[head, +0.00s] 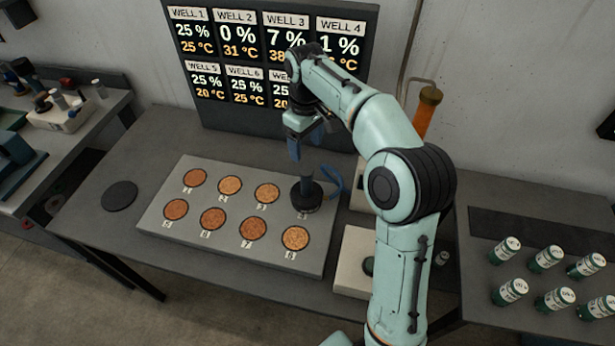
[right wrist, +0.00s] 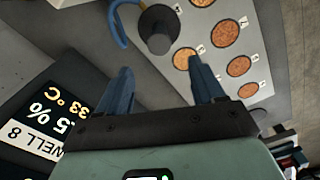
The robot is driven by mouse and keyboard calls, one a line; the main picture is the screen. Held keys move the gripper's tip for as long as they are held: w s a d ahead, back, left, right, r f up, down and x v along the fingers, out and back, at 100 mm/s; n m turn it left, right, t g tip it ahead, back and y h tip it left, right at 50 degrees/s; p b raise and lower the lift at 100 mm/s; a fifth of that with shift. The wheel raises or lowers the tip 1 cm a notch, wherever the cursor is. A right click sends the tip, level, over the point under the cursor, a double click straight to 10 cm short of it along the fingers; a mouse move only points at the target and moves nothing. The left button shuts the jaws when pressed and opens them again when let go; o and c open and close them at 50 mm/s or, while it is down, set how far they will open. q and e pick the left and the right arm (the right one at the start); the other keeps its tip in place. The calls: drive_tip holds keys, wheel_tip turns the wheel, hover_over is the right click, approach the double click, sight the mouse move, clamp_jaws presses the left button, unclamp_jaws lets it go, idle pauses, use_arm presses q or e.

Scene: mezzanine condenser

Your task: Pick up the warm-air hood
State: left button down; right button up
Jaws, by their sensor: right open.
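The warm-air hood (head: 306,194) is a dark, upright cylinder with a wider round base. It stands over the well 4 spot at the far right of the back row of the pale well plate (head: 160,217). A blue curved hose (head: 335,181) is beside it. My right gripper (head: 307,146) is above the hood, open and empty, its blue fingers pointing down. In the right wrist view the hood (right wrist: 158,30) lies beyond the fingertips, roughly between them, with a gap. My left gripper is not in view.
A display board (head: 270,65) stands behind the plate. A black disc (head: 120,195) lies left of it. A pale box (head: 354,252) is to the right, partly behind my arm. The table front-left is clear.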

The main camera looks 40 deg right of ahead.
sight(307, 170)
drive_tip(key=shift+w+d+f, duration=0.2)
drive_tip(key=shift+f, duration=0.15)
drive_tip(key=f, duration=0.2)
drive_tip(key=f+b, duration=0.1)
drive_tip(key=f, duration=0.3)
drive_tip(key=shift+s+a+f, duration=0.15)
drive_tip(key=shift+s+f, duration=0.2)
drive_tip(key=shift+f, duration=0.05)
drive_tip(key=shift+w+f+b, duration=0.15)
drive_tip(key=shift+f+b, duration=0.15)
drive_tip(key=shift+f, duration=0.25)
wheel_tip(307, 170, down, 5)
drive_tip(key=shift+r, duration=0.2)
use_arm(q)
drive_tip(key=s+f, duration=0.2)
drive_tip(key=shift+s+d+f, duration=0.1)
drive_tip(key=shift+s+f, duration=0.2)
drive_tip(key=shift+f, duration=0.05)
use_arm(e)
clamp_jaws()
